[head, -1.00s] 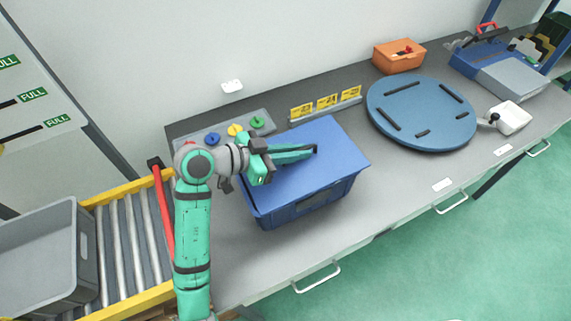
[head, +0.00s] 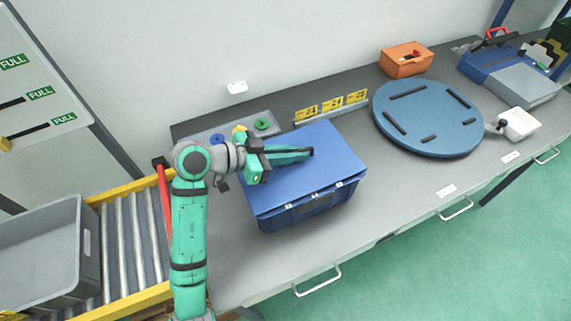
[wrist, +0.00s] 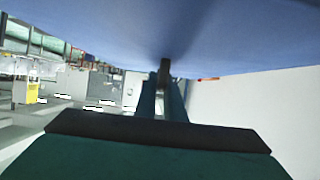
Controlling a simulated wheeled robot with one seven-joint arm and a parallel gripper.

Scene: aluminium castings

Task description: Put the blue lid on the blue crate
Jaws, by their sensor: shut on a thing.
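The blue crate (head: 290,216) stands on the grey workbench, in front of the button panel. The blue lid (head: 335,160) lies over the crate's top, its front edge with small light clips along the crate's front rim. My gripper (head: 309,152) is shut on the lid's handle at the middle of its top; the fingers hide most of the handle. In the wrist view the blue lid (wrist: 220,40) fills the top of the picture and the fingers (wrist: 163,75) reach toward it. Whether the lid sits fully flush is hard to tell.
A round blue turntable (head: 428,117) lies right of the crate, with an orange bin (head: 405,66) behind it. Yellow number signs (head: 331,105) and a button panel (head: 265,125) stand behind the crate. A roller conveyor with a grey tote (head: 50,262) is at left. Bench front is clear.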

